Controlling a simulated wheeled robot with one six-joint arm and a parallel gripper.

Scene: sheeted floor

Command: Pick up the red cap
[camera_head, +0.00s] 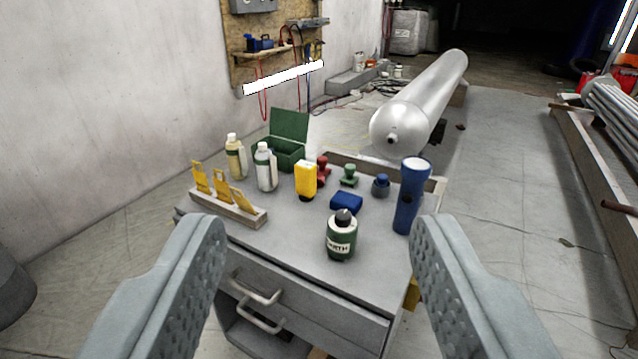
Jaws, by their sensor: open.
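A small red knobbed piece, which looks like the red cap (323,171), stands on the grey cabinet top (283,222) toward its back. A yellow object (306,179) in front and to its left hides part of it. A similar green piece (349,175) and a blue piece (381,186) stand to its right. My gripper (320,228) is open and empty, with its two grey fingers wide apart at the left and right in the near foreground. The red piece appears between the fingers, well beyond the tips.
A green-black bottle (341,240), blue block (346,203) and upright blue flashlight (410,196) stand nearer or right. Two bottles (265,168), an open green box (287,150) and a wooden rack with yellow tags (228,207) stand left. A silver cylinder (415,105) lies behind.

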